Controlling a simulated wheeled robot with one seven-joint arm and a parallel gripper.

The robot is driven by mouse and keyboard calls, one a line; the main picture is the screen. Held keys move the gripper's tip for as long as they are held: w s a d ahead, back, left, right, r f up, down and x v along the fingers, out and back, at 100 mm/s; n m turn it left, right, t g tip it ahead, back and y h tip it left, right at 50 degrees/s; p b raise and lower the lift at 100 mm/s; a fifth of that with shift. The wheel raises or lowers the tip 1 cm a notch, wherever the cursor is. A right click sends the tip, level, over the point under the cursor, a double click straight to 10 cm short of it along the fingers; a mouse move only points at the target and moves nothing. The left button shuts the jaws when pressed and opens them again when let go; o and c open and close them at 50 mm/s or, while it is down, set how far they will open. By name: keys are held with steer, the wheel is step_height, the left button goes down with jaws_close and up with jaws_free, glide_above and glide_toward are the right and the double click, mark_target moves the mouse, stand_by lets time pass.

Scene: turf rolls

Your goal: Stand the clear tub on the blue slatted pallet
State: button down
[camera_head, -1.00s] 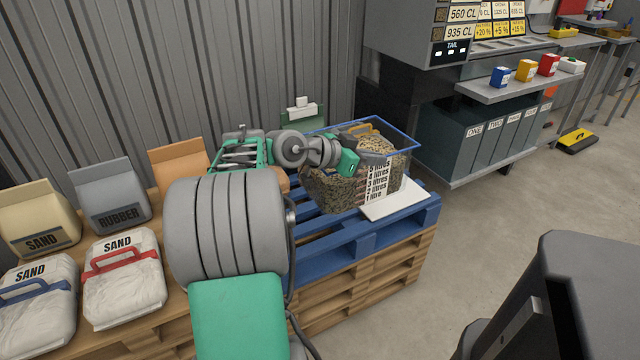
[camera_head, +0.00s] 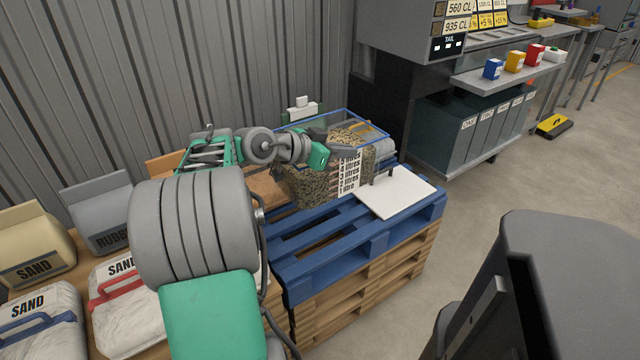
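The clear tub (camera_head: 310,186) has a blue rim, speckled grain-like contents and a litre scale on its side. It is over the back left part of the blue slatted pallet (camera_head: 345,232), left of a white board. I cannot tell whether its base touches the slats. My gripper (camera_head: 343,151) is at the tub's upper near side. Its dark fingers are partly lost against the tub, but the tub has moved along with it, so it appears shut on the tub. My arm hides part of the tub's left side.
The white board (camera_head: 398,192) lies on the pallet's right end. A pale bag (camera_head: 382,153) is behind the tub. Front slats are bare. Sand bags (camera_head: 108,300) stand at left, beside a corrugated wall (camera_head: 200,60). A grey machine (camera_head: 405,45) stands behind at right.

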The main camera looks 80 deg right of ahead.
mark_target(339, 183)
steer(key=f+b, duration=0.6)
steer(key=b, duration=0.1)
steer(key=w+f+b, duration=0.1)
steer(key=f+b, duration=0.2)
steer(key=f, duration=0.1)
step_height(339, 183, down, 10)
steer(key=b, duration=0.4)
steer(key=c, duration=2.1)
jaws_free()
steer(key=shift+f, duration=0.15)
steer(key=o, duration=0.5)
steer(key=shift+c, duration=0.2)
